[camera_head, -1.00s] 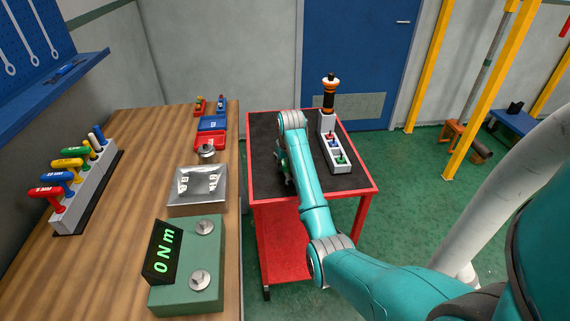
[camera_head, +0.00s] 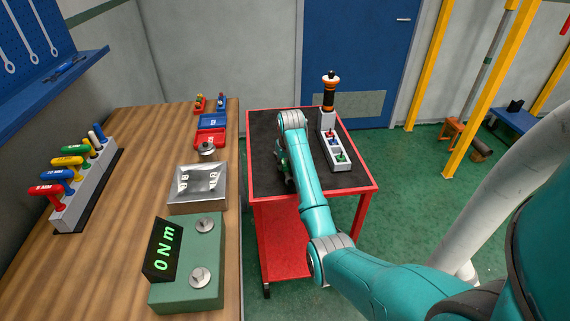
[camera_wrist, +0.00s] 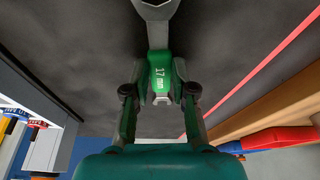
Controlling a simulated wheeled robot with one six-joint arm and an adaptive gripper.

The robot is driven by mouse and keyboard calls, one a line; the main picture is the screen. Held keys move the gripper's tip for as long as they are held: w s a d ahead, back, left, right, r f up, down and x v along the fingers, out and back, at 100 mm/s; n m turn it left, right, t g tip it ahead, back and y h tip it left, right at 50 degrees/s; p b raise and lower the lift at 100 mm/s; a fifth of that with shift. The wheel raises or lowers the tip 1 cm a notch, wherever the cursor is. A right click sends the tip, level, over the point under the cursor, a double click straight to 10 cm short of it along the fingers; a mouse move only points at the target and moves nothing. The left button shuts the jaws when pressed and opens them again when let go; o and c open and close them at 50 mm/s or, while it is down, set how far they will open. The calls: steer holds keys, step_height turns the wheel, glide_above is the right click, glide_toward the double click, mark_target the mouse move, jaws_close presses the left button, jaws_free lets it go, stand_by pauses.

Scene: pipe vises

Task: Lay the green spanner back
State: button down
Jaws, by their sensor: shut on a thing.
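The green spanner (camera_wrist: 160,72), marked 17 on its green grip, shows in the wrist view with its grey metal head (camera_wrist: 157,10) at the top edge. My gripper (camera_wrist: 160,88) is shut on the green grip, one finger on each side. The spanner is over the dark top of the red cart (camera_wrist: 225,35); I cannot tell whether it touches it. In the head view my gripper (camera_head: 283,164) is mostly hidden behind my arm, low over the left part of the cart top (camera_head: 262,150), and the spanner cannot be made out there.
The wooden bench (camera_head: 130,270) on the left carries a green torque meter (camera_head: 190,285), a metal tray (camera_head: 197,208) and a T-handle rack (camera_head: 88,190).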

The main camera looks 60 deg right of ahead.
steer(key=shift+f, duration=0.1)
steer(key=c, duration=0.9)
jaws_free()
steer(key=v, duration=1.2)
